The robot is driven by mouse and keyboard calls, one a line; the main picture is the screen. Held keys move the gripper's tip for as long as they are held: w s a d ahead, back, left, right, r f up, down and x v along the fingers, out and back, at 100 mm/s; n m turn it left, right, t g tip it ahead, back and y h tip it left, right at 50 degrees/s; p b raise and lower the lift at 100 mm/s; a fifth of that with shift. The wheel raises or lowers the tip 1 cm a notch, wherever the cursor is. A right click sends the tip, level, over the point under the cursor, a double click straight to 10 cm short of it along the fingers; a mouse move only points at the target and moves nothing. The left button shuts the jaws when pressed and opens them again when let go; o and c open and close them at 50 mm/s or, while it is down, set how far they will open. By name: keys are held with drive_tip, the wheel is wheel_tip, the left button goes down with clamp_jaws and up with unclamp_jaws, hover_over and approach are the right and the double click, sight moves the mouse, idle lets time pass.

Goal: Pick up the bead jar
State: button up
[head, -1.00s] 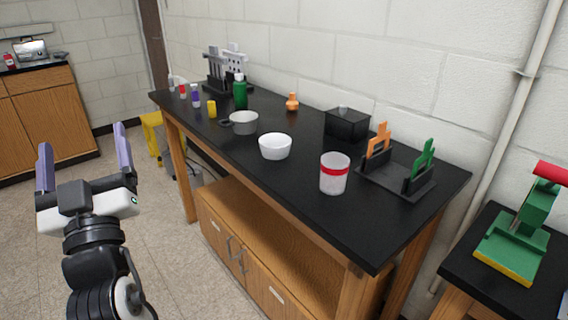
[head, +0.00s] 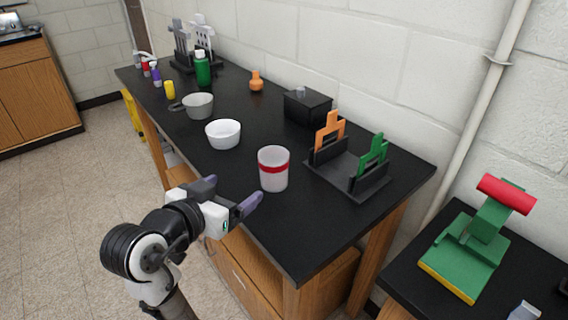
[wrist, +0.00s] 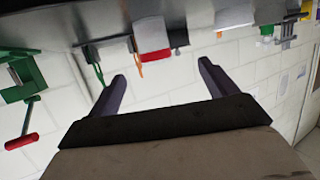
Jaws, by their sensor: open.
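The likely bead jar is a pale, translucent cup-shaped jar with a red band (head: 273,168). It stands upright near the front edge of the black bench. In the wrist view the picture is upside down, and the jar (wrist: 151,36) shows beyond and between my fingers. My gripper (head: 231,194) is open and empty, just left of the jar and apart from it, at the bench's front edge. Both fingers of my gripper (wrist: 161,72) show spread in the wrist view. The jar's contents cannot be made out.
A black rack (head: 346,176) with orange and green pieces stands right of the jar. A white bowl (head: 223,134) and a grey pan (head: 198,106) stand behind-left. A black box (head: 307,107) is at the wall. A green device (head: 470,245) sits on a side table.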

sight(266, 176)
drive_tip(key=shift+g, duration=0.3)
drive_tip(key=x, duration=0.6)
drive_tip(key=d+x, duration=0.1)
drive_tip(key=x, duration=0.1)
drive_tip(key=shift+d+f+p, duration=0.15)
drive_tip(key=shift+f+p, duration=0.2)
drive_tip(key=shift+p+x, duration=0.75)
drive_tip(key=shift+x, duration=2)
drive_tip(key=shift+c, duration=0.3)
drive_tip(key=shift+r, duration=0.1)
drive_tip(key=c, duration=1.1)
